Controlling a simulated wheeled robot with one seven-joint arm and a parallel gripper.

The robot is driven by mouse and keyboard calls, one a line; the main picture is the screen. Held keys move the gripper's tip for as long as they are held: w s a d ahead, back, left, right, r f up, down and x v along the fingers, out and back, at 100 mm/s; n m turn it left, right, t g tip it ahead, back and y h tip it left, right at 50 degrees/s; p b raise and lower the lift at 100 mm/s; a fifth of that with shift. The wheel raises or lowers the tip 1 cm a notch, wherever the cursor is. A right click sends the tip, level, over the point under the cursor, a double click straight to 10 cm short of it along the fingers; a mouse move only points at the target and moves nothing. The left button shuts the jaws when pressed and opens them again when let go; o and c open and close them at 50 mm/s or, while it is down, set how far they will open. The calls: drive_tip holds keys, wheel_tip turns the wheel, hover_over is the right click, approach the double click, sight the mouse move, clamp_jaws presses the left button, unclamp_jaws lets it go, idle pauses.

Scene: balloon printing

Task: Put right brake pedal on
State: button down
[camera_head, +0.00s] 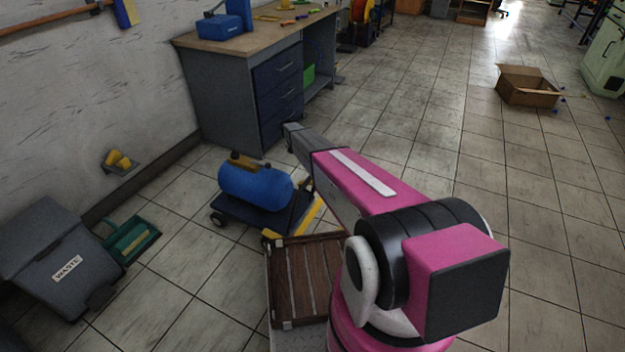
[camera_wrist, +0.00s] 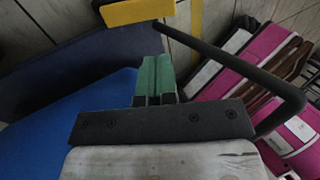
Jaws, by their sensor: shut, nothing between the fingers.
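A dark wheeled cart (camera_head: 248,217) carries a blue tank (camera_head: 256,186) left of my arm. Yellow parts (camera_head: 311,216) show at the cart's right end, partly hidden by my arm. In the wrist view, a yellow block (camera_wrist: 137,12), which may be a brake pedal, sits beyond my fingertips at the edge of the cart's dark deck (camera_wrist: 70,62). I cannot tell whether it is the right pedal. My gripper (camera_wrist: 155,76) has green fingers, shut and empty, above the cart and apart from the block. The gripper is hidden in the head view.
A dark curved bar (camera_wrist: 250,68) passes right of my fingers. A slatted wooden pallet (camera_head: 305,280) lies beside my base. A workbench (camera_head: 250,75) stands behind the cart; a waste bin (camera_head: 50,250) is at left. The floor at right is clear up to a cardboard box (camera_head: 527,88).

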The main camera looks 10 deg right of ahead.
drive_tip(key=x, duration=1.3)
drive_tip(key=shift+s+d+f, duration=0.1)
drive_tip(key=shift+f, duration=0.2)
drive_tip(key=shift+d+f, duration=0.1)
drive_tip(key=shift+f, duration=0.05)
drive_tip(key=shift+s+d+f, duration=0.35)
drive_tip(key=shift+d+f, duration=0.05)
drive_tip(key=d+v, duration=0.1)
drive_tip(key=v, duration=1.3)
drive_tip(key=shift+s+r, duration=0.3)
drive_tip(key=shift+s, duration=0.1)
